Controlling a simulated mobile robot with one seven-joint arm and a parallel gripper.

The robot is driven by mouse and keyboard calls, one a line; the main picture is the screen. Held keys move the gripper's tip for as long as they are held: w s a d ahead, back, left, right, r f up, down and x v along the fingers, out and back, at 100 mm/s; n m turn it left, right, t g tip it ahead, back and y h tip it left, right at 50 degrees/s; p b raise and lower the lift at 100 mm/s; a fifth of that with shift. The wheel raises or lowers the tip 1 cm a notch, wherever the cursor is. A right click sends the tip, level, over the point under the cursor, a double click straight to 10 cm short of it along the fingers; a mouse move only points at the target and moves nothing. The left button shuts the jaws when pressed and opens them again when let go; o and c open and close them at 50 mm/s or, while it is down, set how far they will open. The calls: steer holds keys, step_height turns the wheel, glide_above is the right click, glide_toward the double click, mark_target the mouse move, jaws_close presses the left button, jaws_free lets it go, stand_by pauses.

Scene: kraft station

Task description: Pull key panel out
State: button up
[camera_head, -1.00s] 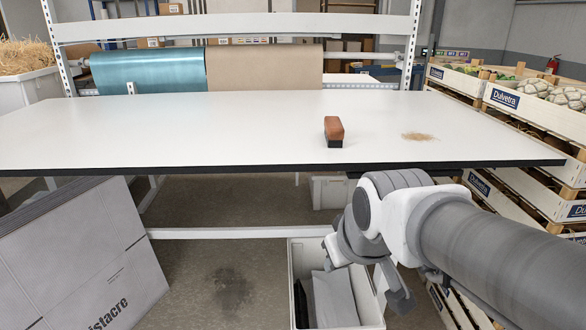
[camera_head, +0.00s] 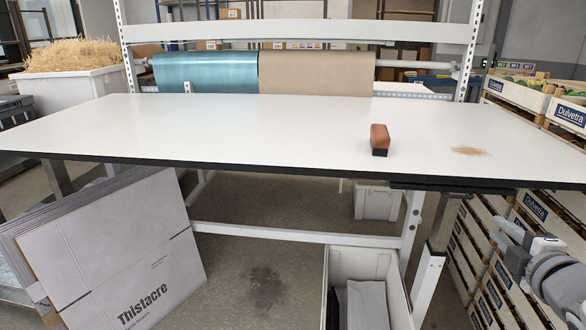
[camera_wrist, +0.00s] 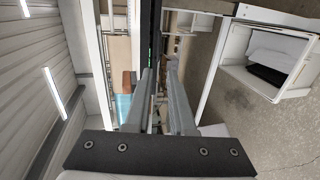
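The white table (camera_head: 250,125) has a black front edge. A thin dark panel (camera_head: 455,188) sits under that edge at the right; it may be the key panel, but no keys can be made out. It looks flush under the tabletop. My gripper (camera_head: 503,232) is at the right, below and right of that panel, and apart from it. In the wrist view my gripper (camera_wrist: 161,72) shows two grey fingers with a gap between them and nothing held. The table's black edge runs upright just beyond the fingers there.
A brown-topped brush (camera_head: 380,139) and a pile of tan crumbs (camera_head: 470,151) lie on the table. Stacked crates (camera_head: 535,215) stand close by my gripper. A white bin (camera_head: 398,290) is below the table. Cardboard sheets (camera_head: 125,255) lean at the left.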

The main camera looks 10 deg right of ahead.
steer(key=p, duration=0.9)
glide_toward(459, 197)
steer(key=x, duration=0.9)
steer(key=shift+s, duration=0.1)
jaws_close()
stand_by(1.0)
